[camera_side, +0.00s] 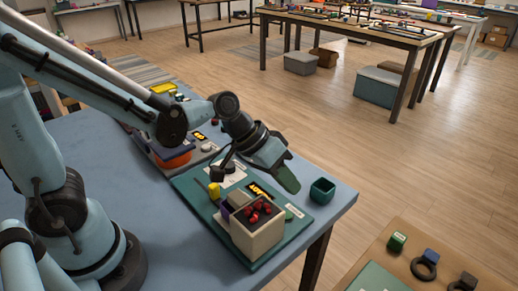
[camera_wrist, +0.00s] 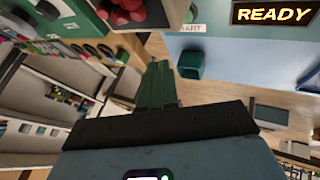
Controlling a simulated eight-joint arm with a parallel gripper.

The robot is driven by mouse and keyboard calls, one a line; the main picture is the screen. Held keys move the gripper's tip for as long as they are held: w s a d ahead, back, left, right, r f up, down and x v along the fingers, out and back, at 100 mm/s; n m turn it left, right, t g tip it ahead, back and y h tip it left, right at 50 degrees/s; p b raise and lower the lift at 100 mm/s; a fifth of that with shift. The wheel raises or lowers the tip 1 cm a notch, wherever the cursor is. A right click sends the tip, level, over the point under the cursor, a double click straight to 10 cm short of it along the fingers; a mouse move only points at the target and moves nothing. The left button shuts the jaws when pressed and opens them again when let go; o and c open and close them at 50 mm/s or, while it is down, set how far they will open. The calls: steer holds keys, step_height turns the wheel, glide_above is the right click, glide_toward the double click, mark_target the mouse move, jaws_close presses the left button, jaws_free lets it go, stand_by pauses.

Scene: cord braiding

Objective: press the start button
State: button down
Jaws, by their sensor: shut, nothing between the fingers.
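A teal board (camera_side: 190,184) lies on the blue table and carries a lit display (camera_side: 262,190). In the wrist view the display (camera_wrist: 276,14) reads READY. Beside it is a label (camera_wrist: 190,28), partly covered, ending in "ART". A small green piece (camera_wrist: 191,13), seemingly the start button, shows at that label and is cut by the picture's top edge. My gripper (camera_side: 289,184) has green fingers, shut and empty, and hangs over the board's far right part. The fingers also show in the wrist view (camera_wrist: 157,85). I cannot tell whether they touch anything.
A box with red balls (camera_side: 257,226) stands on the board's near side, next to a yellow peg (camera_side: 214,190). An open green cup (camera_side: 322,191) stands at the table's right edge. An orange object (camera_side: 174,159) sits behind the board. A lower wooden table is at the bottom right.

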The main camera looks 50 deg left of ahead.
steer(key=shift+f, duration=2.6)
steer(key=shift+f, duration=0.2)
steer(key=shift+f, duration=0.25)
